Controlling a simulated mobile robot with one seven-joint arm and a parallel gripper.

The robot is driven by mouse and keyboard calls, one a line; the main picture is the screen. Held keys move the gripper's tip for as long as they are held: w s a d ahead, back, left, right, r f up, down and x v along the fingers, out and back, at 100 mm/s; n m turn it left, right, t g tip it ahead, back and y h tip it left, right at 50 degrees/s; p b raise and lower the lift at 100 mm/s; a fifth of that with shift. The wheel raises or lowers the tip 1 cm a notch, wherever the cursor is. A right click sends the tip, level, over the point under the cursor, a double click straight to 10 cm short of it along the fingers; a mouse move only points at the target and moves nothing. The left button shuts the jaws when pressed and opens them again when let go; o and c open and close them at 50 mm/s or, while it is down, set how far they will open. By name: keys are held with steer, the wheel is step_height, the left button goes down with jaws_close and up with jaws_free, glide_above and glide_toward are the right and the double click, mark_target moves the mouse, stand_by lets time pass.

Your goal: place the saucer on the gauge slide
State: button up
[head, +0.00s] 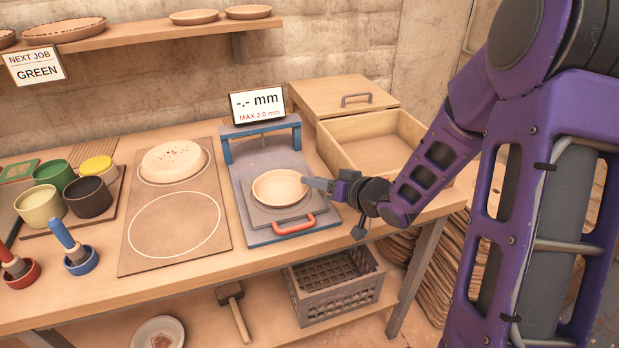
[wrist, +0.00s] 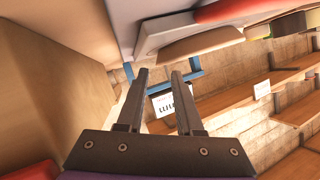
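A pale, round saucer (head: 279,186) rests on the grey plate of the gauge slide (head: 296,213), which has a red handle at its front. The saucer also shows near the top of the wrist view (wrist: 201,46), beyond my fingers and not between them. My gripper (head: 308,182) is just right of the saucer's rim. In the wrist view my gripper (wrist: 160,73) has its two fingers apart with nothing between them. I cannot tell whether a finger touches the rim. The gauge display (head: 257,104) reads "-.- mm" and "MAX 2.0 mm".
A speckled pale dish (head: 173,160) sits in the back ring of a brown board; the front ring (head: 174,224) is empty. An open wooden drawer box (head: 410,121) stands right of the gauge. Paint pots (head: 88,197) and brushes are at left. A shelf (head: 130,40) holds dishes.

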steer(key=p+v, duration=0.1)
steer(key=v, duration=0.8)
steer(key=shift+p, duration=0.35)
